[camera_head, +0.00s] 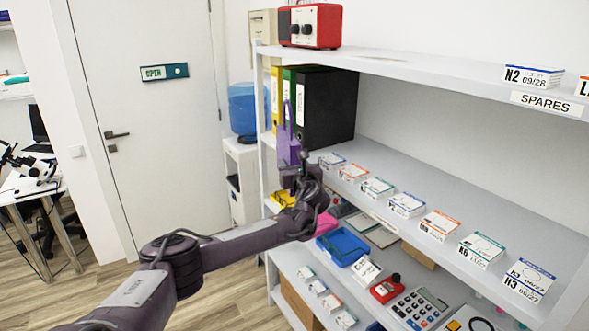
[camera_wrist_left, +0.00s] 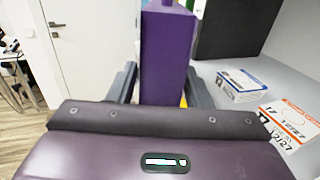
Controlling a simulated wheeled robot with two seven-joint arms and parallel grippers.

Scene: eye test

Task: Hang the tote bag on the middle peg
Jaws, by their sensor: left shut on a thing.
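A purple boxy thing with a narrow upright strap-like part, which looks like the tote bag (camera_head: 288,150), is held upright in front of the shelf's left end. My left gripper (camera_head: 292,172) is shut on it. In the left wrist view the purple bag (camera_wrist_left: 167,55) stands between the two fingers of the left gripper (camera_wrist_left: 163,82). Its lower part is hidden behind the gripper body. No peg shows in either view. My right gripper is not in view.
A shelf unit (camera_head: 430,75) fills the right side, with black binder (camera_head: 328,108), several labelled card stacks, a blue tray (camera_head: 342,246) and a calculator (camera_head: 417,309). A red device (camera_head: 316,25) stands on top. A white door (camera_head: 150,110) is behind left; floor (camera_head: 235,300) is open there.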

